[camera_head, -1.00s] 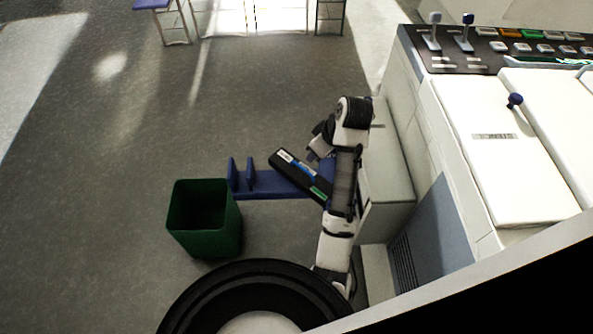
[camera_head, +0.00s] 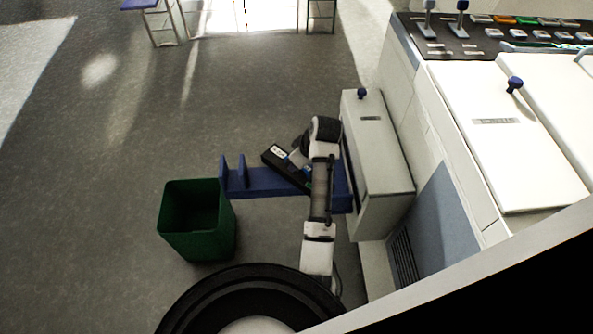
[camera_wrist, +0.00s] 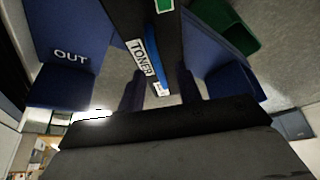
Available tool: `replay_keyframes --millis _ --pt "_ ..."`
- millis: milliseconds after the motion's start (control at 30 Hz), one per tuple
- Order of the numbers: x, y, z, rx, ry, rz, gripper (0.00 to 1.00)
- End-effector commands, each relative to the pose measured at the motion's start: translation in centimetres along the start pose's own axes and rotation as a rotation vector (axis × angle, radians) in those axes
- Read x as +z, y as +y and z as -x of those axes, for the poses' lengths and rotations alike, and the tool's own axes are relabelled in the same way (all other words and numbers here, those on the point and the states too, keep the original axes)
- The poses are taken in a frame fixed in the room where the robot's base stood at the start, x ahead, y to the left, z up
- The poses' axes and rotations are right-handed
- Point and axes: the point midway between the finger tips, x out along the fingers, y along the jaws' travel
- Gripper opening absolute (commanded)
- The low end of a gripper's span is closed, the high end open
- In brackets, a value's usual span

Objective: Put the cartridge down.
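The cartridge (camera_head: 274,156) is long and black, with white, blue and green labels. It lies at a slant over the blue stand (camera_head: 258,184) and looks to rest on it, though contact is hidden. In the wrist view the cartridge (camera_wrist: 148,20) runs down from the top with "TONER" on its label. My gripper (camera_head: 297,158) is right at the cartridge, partly covering it. In the wrist view the gripper's dark fingers (camera_wrist: 162,82) stand apart, with gaps showing beside the cartridge's near end. A blue panel marked "OUT" (camera_wrist: 71,70) is to the left.
A green bin (camera_head: 197,240) stands on the floor left of the stand. A white box with a blue knob (camera_head: 380,150) and a large white machine (camera_head: 510,150) stand to the right. Open grey floor (camera_head: 130,130) lies to the left and beyond.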

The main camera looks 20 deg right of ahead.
Motion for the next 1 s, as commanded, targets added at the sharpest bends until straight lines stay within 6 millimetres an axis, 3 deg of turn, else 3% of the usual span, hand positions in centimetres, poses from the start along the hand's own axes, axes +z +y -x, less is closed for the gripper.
replay_keyframes --millis 300,567,1000 --pt "0.02 -0.02 -0.79 0.000 0.000 0.000 0.34" --pt "0.01 -0.02 -0.76 0.001 0.000 0.000 0.00" --pt "0.00 -0.01 -0.73 0.001 0.000 0.000 0.00"
